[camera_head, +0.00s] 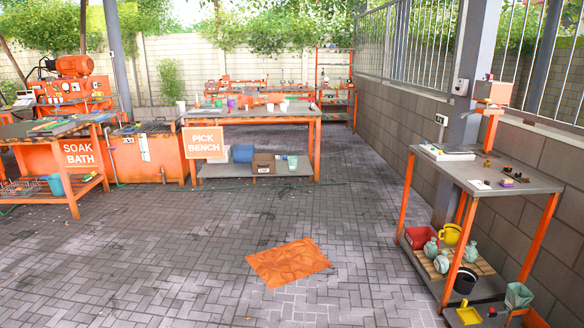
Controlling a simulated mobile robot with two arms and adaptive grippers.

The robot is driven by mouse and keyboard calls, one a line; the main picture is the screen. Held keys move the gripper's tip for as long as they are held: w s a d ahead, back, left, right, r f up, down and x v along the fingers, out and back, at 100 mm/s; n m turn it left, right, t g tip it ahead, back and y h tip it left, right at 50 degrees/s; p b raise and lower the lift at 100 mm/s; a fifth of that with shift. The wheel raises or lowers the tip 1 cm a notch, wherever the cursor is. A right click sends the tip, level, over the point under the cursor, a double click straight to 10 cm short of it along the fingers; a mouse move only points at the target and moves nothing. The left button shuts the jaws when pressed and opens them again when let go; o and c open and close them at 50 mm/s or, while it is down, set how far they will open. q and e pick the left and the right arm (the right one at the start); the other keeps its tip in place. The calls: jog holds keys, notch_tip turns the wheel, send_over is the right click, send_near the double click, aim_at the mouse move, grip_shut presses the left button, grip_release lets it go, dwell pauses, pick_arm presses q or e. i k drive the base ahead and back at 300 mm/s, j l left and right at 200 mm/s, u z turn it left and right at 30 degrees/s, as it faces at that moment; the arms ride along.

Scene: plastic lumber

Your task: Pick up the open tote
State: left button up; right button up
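I cannot tell for sure which container is the open tote. A brown box-like container with a pale label (263,163) sits on the lower shelf of the pick bench (255,115), across the yard. A blue container (243,153) is just left of it, and a pale green one (292,162) is to its right. A red bin (418,237) sits on the lower shelf of the workbench at the right. Neither of my grippers shows in this view.
An orange sheet or mat (288,262) lies on the brick paving. The soak bath bench (80,152) stands at the left. The right workbench (488,172) holds jugs and buckets below. A wall with a fence runs behind it.

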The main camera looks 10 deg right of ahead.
aim_at(292, 161)
jog(key=i+l+z, duration=0.1)
jog(key=i+z, duration=0.4)
jog(key=i, duration=5.45)
jog(key=i+u, duration=0.1)
jog(key=i, duration=0.4)
jog(key=i+l+u, duration=0.1)
jog(key=i, duration=0.35)
jog(key=i+l+u, duration=0.1)
jog(key=i, duration=0.4)
jog(key=i+l+u, duration=0.1)
jog(key=i, duration=0.4)
jog(key=l, duration=0.1)
